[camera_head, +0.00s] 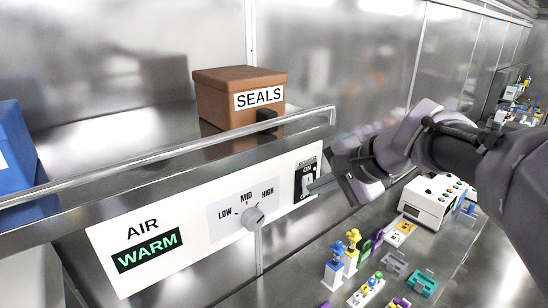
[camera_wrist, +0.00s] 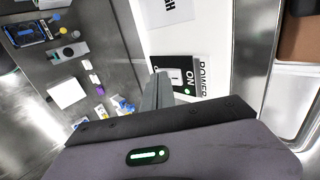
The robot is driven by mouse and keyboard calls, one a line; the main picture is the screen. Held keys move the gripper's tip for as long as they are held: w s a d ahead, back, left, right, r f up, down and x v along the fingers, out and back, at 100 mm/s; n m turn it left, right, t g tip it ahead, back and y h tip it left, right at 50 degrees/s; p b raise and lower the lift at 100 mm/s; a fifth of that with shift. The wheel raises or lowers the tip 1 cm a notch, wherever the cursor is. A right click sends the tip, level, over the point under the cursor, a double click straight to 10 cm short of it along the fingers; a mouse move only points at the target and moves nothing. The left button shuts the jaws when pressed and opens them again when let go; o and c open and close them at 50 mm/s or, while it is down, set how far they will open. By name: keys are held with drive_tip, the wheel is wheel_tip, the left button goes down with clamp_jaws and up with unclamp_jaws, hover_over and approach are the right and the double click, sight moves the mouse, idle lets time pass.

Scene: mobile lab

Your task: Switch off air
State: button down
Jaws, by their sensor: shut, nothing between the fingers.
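The white air panel (camera_head: 200,235) carries the word AIR and a dark display (camera_head: 147,250) reading WARM in green. A grey knob (camera_head: 252,217) sits below the marks LOW, MID and HIGH. At the panel's right end is the power switch (camera_head: 306,181), a black plate marked ON with a light rocker. The switch also shows in the wrist view (camera_wrist: 181,77), with a small green light near the ON mark. My gripper (camera_head: 314,186) is shut and empty, its tips right at the switch and partly covering it. I cannot tell whether they touch the rocker.
A metal rail (camera_head: 180,148) runs above the panel. Behind it stands a brown SEALS box (camera_head: 238,98), with a blue box (camera_head: 15,150) at far left. On the bench below are several small coloured parts and a white device (camera_head: 432,200).

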drive_tip(key=f+b, duration=0.1)
drive_tip(key=b, duration=0.5)
drive_tip(key=shift+f+t+y, duration=0.3)
drive_tip(key=shift+f+t, duration=0.1)
drive_tip(key=t+b, duration=0.1)
drive_tip(key=b, duration=0.3)
drive_tip(key=shift+s+f+y, duration=0.1)
drive_tip(key=shift+f+y, duration=0.05)
drive_tip(key=shift+y, duration=0.15)
drive_tip(key=shift+w+a+r+p, duration=0.1)
drive_tip(key=shift+w+r+p, duration=0.1)
drive_tip(key=shift+r+p, duration=1.2)
drive_tip(key=shift+r+b, duration=0.25)
drive_tip(key=shift+b, duration=0.1)
